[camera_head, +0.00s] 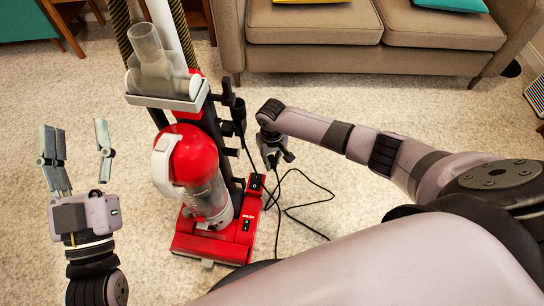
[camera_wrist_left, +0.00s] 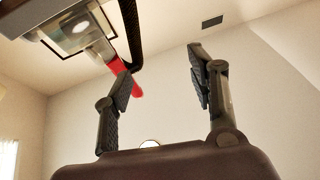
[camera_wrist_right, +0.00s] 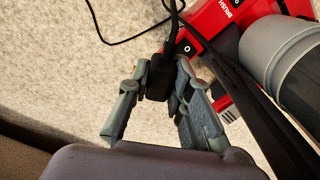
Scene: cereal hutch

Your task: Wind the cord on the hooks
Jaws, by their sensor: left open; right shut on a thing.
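A red upright vacuum (camera_head: 205,165) stands on the carpet in the head view. Dark hook-like pieces (camera_head: 238,108) stick out from the right side of its body; I cannot see their shape well. The black cord (camera_head: 326,198) lies in loose loops on the carpet right of the vacuum base. My right gripper (camera_head: 275,158) is just right of the vacuum, shut on the black plug (camera_wrist_right: 160,78) at the cord's end. The right wrist view shows the plug between its fingers. My left gripper (camera_head: 82,155) is open and empty, left of the vacuum, fingers pointing up.
A brown sofa (camera_head: 335,60) with yellow and teal cushions stands at the back. Wooden furniture legs (camera_head: 70,35) are at the upper left. The carpet (camera_head: 130,220) is clear between my left gripper and the vacuum.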

